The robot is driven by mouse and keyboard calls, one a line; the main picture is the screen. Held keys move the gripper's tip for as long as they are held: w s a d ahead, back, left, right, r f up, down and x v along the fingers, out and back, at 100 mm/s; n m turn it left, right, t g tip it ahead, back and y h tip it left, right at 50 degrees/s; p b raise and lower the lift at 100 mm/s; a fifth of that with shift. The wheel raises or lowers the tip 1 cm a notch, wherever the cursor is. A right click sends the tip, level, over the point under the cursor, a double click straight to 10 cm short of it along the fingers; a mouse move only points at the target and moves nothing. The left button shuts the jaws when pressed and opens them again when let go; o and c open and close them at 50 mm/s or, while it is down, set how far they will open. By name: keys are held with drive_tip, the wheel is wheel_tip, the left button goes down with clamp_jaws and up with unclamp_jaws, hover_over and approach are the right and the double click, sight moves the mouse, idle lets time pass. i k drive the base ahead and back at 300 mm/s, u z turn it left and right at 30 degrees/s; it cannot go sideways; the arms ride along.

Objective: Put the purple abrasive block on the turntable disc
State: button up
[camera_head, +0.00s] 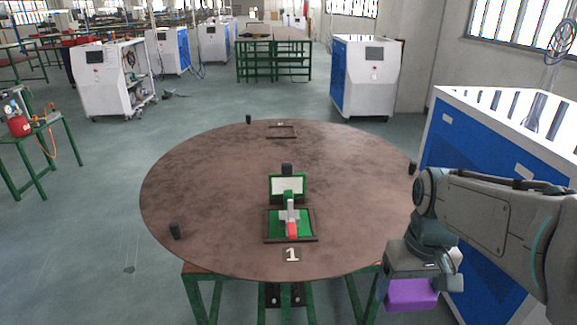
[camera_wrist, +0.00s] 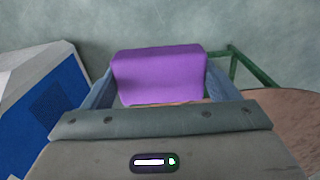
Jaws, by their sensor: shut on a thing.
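The purple abrasive block (camera_head: 411,294) is held in my gripper (camera_head: 412,285) at the lower right of the head view, off the right front edge of the disc. In the wrist view the purple block (camera_wrist: 160,76) sits between the two fingers of my gripper (camera_wrist: 162,82), which are shut on it. The turntable disc (camera_head: 205,200) is a large round brown plate on green legs in the middle of the head view. Its edge also shows at the right of the wrist view (camera_wrist: 297,112).
On the disc stand a green fixture with a white panel (camera_head: 287,186) and a red-tipped part (camera_head: 292,230), within a frame near the "1" mark. An empty frame (camera_head: 282,131) is at the back. A blue-white cabinet (camera_head: 500,150) is at right.

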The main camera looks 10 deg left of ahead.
sight(357, 194)
drive_tip(key=i, duration=1.4)
